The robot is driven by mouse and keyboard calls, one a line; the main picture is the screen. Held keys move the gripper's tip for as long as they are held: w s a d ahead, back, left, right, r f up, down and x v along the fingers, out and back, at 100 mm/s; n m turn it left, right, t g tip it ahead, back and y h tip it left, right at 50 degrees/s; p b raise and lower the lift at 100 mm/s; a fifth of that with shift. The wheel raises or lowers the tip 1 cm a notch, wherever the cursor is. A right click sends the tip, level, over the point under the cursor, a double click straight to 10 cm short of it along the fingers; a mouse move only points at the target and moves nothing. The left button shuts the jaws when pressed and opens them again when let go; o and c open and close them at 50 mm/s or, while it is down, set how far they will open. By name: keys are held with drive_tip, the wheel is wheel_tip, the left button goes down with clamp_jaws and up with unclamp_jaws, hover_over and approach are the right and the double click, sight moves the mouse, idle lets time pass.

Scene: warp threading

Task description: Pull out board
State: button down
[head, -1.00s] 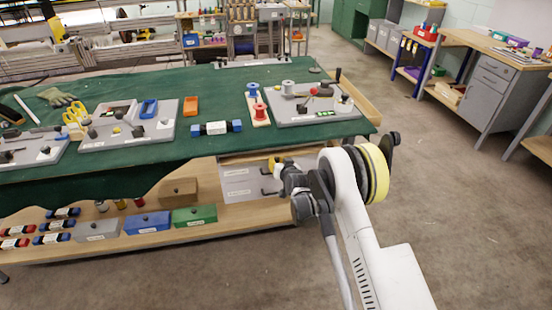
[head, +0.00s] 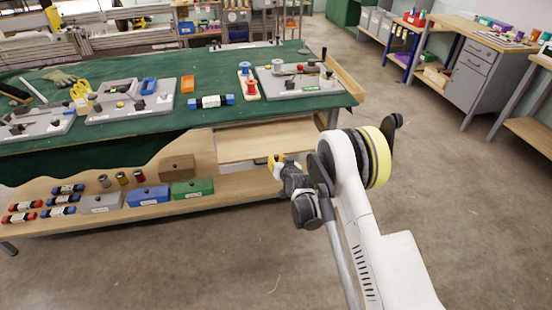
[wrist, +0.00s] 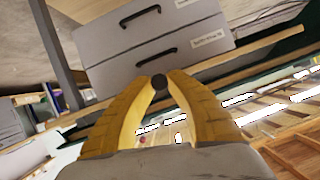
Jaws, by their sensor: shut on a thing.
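The light wooden board (head: 245,145) juts out flat from under the green-covered table top (head: 190,145) in the head view. My gripper (head: 277,160) is at the board's front edge, near its right end. In the wrist view, my gripper's yellow fingers (wrist: 158,84) close on a small dark round knob (wrist: 158,81). The board's pale edge (wrist: 250,52) runs behind the fingertips there. How the knob joins the board is hidden by the fingers.
Two grey drawers with black handles (wrist: 150,35) show in the wrist view. Blue (head: 148,195) and green (head: 192,188) boxes stand on the lower shelf, left of my arm. A grey table leg (wrist: 62,50) is near. Open floor (head: 220,255) lies in front.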

drive_tip(key=shift+r, duration=0.1)
drive_tip(key=c, duration=1.3)
unclamp_jaws()
drive_tip(key=shift+s, duration=0.1)
drive_tip(key=v, duration=0.7)
drive_tip(key=shift+s+d, duration=0.1)
drive_tip(key=shift+s, duration=0.05)
